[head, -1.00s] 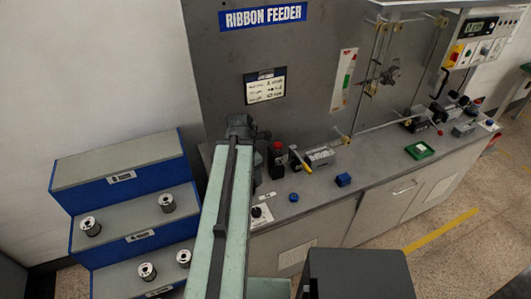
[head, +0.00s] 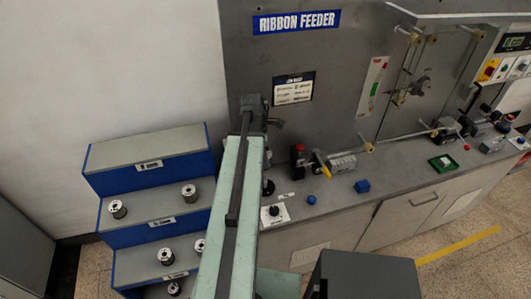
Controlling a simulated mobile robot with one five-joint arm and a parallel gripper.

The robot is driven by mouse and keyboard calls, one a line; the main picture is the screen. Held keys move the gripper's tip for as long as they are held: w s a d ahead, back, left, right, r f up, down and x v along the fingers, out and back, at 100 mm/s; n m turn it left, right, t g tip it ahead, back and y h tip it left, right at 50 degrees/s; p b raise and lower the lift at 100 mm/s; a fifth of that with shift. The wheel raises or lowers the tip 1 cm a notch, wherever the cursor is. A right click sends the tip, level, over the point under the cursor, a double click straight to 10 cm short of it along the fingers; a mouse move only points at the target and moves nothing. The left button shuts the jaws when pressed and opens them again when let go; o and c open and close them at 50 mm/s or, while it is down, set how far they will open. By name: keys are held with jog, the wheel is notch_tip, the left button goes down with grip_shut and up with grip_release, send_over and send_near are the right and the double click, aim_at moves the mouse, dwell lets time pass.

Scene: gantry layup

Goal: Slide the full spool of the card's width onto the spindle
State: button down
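Metal spools stand on a blue stepped rack: one spool (head: 117,209) and another (head: 188,192) on the middle step, two more (head: 166,256) (head: 200,247) on the step below, and one (head: 174,289) at the bottom edge. Their widths and fill are too small to tell. The card (head: 294,90) hangs on the grey machine panel; its writing is unreadable. My gripper (head: 275,124) is at the far end of my green arm, in front of the panel below the card. It is small and dark, and its fingers are unclear. I cannot make out the spindle for certain.
The rack's top step (head: 150,152) is bare. The grey counter (head: 400,168) carries a red button (head: 298,150), a yellow-handled clamp (head: 322,164), blue blocks (head: 362,186) and a green tray (head: 443,163). My arm hides part of the counter and rack edge.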

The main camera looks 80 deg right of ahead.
jog(key=b, duration=0.6)
send_over(265, 176)
jog(key=shift+d+f, duration=0.2)
jog(key=shift+f, duration=2.7)
jog(key=shift+f+b, duration=3.95)
jog(key=shift+f, duration=0.15)
jog(key=shift+c, duration=2.2)
grip_release()
jog(key=shift+r, duration=0.1)
notch_tip(265, 176, up, 8)
jog(key=w+p, duration=0.1)
jog(key=p, duration=0.6)
jog(key=shift+a+f+p, duration=0.2)
jog(key=shift+p, duration=0.2)
